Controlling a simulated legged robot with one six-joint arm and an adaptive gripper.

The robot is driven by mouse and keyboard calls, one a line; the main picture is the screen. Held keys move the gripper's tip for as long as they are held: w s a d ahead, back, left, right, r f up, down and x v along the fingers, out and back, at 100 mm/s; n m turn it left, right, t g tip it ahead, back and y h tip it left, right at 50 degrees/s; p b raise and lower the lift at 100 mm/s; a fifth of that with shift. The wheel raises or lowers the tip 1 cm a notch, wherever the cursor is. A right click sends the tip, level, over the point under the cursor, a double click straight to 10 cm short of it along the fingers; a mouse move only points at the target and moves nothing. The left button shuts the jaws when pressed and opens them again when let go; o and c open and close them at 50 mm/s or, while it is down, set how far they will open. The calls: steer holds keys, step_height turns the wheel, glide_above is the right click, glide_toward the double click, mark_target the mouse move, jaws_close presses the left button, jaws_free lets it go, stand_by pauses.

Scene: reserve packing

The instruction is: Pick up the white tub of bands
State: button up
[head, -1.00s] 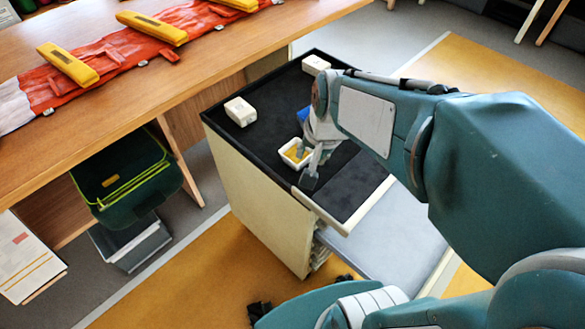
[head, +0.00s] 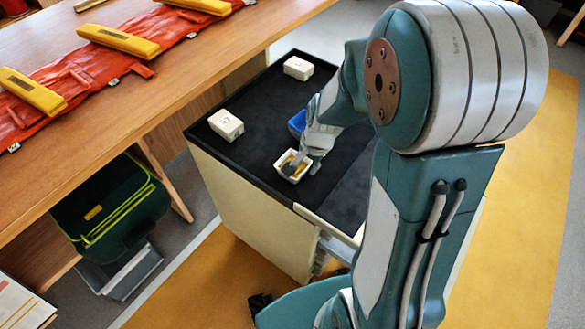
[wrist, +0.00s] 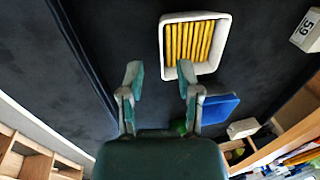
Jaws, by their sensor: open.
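The white tub of bands (head: 291,179) is a small square tub with yellow contents, on the black cart top near its front edge in the head view. In the wrist view the same tub (wrist: 206,68) shows a row of yellow strips inside. My gripper (wrist: 160,74) is open and empty. Its right finger overlaps the tub's lower left edge in the wrist view, and its left finger is left of the tub over bare black surface. Whether the finger touches the tub, I cannot tell. In the head view my gripper partly covers the tub.
A blue tray or block (wrist: 218,108) lies near the tub. A white box (head: 226,125) sits at the cart's left edge, and another white box (head: 298,68) at the far edge. The wooden bench (head: 135,85) with a red roll and yellow pouches stands at left.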

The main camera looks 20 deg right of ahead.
mark_target(305, 170)
steer(key=f, duration=0.1)
steer(key=w+f, duration=0.1)
steer(key=f, duration=0.2)
steer(key=shift+w+d+f, duration=0.15)
steer(key=shift+w+f, duration=0.15)
steer(key=shift+f, duration=0.1)
jaws_close()
